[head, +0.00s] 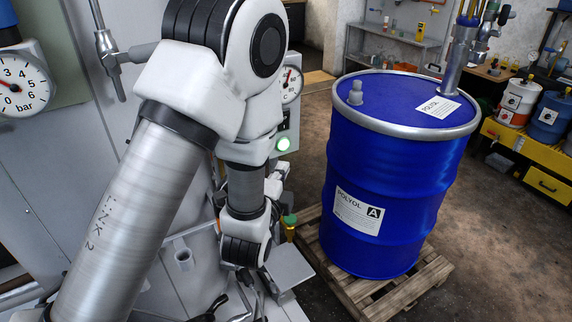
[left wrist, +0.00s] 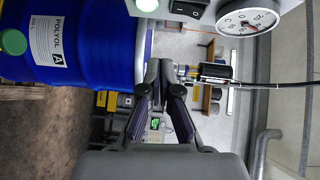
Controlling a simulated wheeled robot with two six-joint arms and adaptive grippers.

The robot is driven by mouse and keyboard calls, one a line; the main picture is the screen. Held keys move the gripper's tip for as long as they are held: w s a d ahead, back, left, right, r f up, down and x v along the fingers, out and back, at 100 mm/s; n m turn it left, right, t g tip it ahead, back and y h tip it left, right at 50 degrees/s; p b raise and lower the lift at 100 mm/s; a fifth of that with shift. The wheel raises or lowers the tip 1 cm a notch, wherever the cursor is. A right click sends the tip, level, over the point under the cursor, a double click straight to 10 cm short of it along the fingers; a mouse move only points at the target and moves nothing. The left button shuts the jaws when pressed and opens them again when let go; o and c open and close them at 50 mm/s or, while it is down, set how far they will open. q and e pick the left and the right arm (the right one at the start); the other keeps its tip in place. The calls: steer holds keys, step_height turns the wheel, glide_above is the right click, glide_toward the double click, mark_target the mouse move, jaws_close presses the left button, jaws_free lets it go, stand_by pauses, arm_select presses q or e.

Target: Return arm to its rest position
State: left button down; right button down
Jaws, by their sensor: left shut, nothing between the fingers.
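My left arm (head: 130,220) comes in from the lower left of the head view, bends at a high white joint and hangs down in front of the grey cabinet. My left gripper (left wrist: 160,68) shows in the left wrist view with its dark fingers brought together at the tips and nothing between them. In the head view it is low and partly hidden below the wrist. The blue drum A (head: 390,170) stands upright on a wooden pallet (head: 405,292), right of the arm and apart from it. It also shows sideways in the left wrist view (left wrist: 85,65). My right gripper is out of view.
The grey cabinet (head: 190,270) carries a gauge (head: 291,84) and a lit green lamp (head: 283,144) close to the arm. A metal pump fitting (head: 457,58) rises from the drum's lid. Smaller drums (head: 518,100) sit on a yellow bench (head: 545,184). The floor at lower right is clear.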

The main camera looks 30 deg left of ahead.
arm_select(q)
steer(key=s+f+n+g+h, duration=0.15)
steer(key=s+f+g, duration=0.4)
steer(key=f, duration=0.85)
steer(key=s+f+n+g+h, duration=0.1)
steer(key=s+f+n+g, duration=0.15)
steer(key=s+f, duration=0.85)
steer(key=s+d+f+n+g+h, duration=0.2)
steer(key=s+d+f+n+g, duration=0.2)
steer(key=s+f+n+g, duration=0.5)
steer(key=s+f+n, duration=0.1)
steer(key=s+n, duration=0.1)
steer(key=s, duration=0.1)
steer(key=shift+s+f, duration=0.15)
steer(key=shift+f, duration=0.25)
